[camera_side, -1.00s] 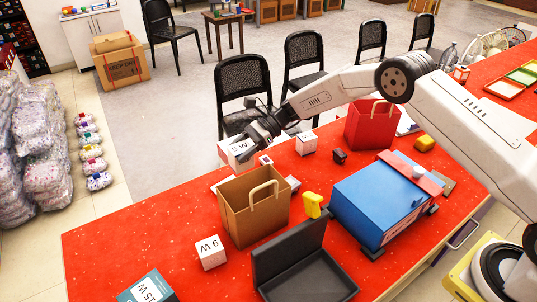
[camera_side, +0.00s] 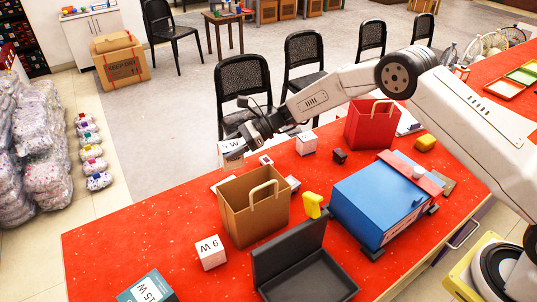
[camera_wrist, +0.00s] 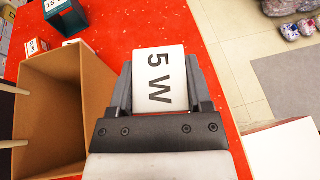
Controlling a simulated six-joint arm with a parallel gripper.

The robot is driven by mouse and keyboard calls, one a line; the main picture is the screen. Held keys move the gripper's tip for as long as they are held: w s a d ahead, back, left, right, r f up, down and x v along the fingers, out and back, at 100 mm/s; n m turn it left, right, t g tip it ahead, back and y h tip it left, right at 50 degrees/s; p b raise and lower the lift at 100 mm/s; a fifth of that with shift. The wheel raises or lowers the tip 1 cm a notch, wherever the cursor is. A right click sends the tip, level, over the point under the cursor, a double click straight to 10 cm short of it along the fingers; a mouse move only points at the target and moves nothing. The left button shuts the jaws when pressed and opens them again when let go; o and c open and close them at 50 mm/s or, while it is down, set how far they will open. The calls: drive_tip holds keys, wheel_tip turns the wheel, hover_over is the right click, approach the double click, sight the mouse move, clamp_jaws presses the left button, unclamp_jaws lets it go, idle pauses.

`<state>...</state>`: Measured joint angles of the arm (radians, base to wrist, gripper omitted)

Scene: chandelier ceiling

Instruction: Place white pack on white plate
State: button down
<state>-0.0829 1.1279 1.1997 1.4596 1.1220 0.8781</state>
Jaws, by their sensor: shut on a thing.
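A white pack marked "5 W" (camera_side: 231,151) is in the jaws of my gripper (camera_side: 243,144). It is held above the far edge of the red table. In the wrist view the pack (camera_wrist: 159,78) sits between both fingers of my gripper (camera_wrist: 160,92), with its printed face towards the camera. A flat white piece (camera_side: 222,184), possibly the white plate, lies on the table below the pack. The brown paper bag partly hides it, so its shape is unclear.
The open brown paper bag (camera_side: 254,209) stands close to my gripper. A white block (camera_side: 306,143), a red bag (camera_side: 371,125), a blue box (camera_side: 380,205) and a black tray (camera_side: 305,275) are also on the table (camera_side: 130,235). Black chairs (camera_side: 244,97) stand behind it.

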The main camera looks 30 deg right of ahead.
sight(227, 165)
drive_tip(key=shift+w+a+m+t+h, duration=0.2)
drive_tip(key=shift+w+a+m+t, duration=0.15)
drive_tip(key=shift+m+t, duration=0.35)
drive_tip(key=shift+w+a+m+t+h, duration=0.2)
drive_tip(key=shift+w+m+t, duration=0.15)
drive_tip(key=shift+m+t, duration=0.3)
drive_tip(key=shift+f, duration=0.1)
drive_tip(key=shift+f, duration=3.05)
drive_tip(key=shift+f, duration=0.1)
drive_tip(key=shift+f, duration=1.75)
drive_tip(key=shift+f, duration=0.1)
unclamp_jaws()
